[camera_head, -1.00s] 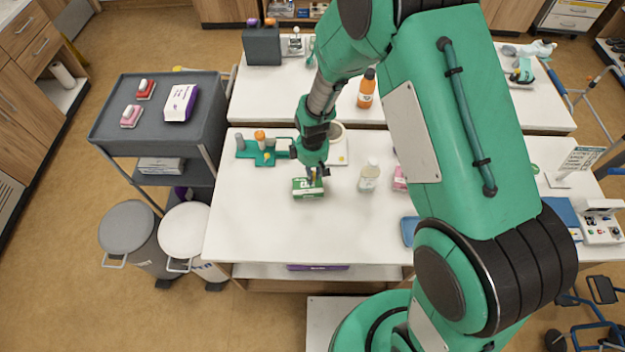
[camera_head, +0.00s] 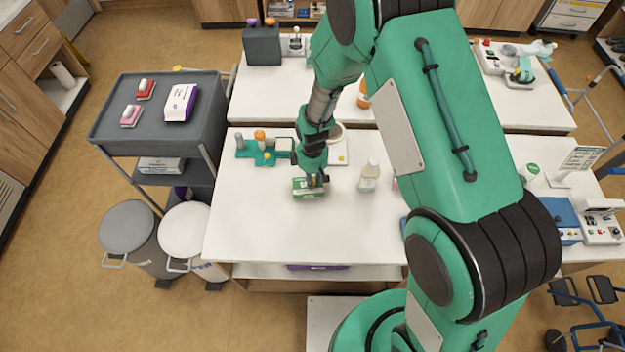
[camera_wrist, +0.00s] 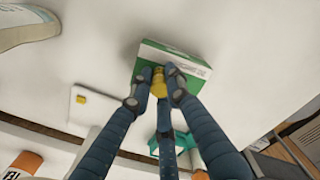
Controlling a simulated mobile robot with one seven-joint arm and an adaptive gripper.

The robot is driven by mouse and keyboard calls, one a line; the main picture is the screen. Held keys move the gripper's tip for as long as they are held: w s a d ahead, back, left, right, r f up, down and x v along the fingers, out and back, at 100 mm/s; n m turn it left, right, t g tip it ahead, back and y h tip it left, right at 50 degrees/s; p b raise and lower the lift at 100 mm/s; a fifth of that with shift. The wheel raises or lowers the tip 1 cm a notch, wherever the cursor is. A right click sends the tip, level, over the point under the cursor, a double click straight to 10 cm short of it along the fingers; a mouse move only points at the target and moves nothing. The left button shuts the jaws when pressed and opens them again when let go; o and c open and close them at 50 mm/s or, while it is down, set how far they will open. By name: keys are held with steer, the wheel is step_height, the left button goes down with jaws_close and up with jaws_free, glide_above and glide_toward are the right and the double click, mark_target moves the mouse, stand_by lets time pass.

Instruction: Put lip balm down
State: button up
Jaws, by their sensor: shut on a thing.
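The lip balm is a small yellow piece (camera_wrist: 158,83) between my fingertips in the wrist view. My gripper (camera_head: 316,182) is shut on it, pointing down over the front middle table (camera_head: 260,220). A green and white box (camera_head: 305,194) lies on the table directly at my fingertips. In the wrist view the box (camera_wrist: 180,62) is just beyond the lip balm. I cannot tell whether the lip balm touches the box. In the head view my fingers hide the lip balm.
A green rack (camera_head: 262,157) with small items stands behind and left of my gripper. A white tray (camera_head: 341,157) is behind it. A clear bottle (camera_head: 369,176) stands to the right. The table's front left is clear.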

steer(key=o, duration=0.8)
steer(key=shift+r, duration=0.1)
step_height(320, 180, up, 12)
stand_by(0.4)
stand_by(0.6)
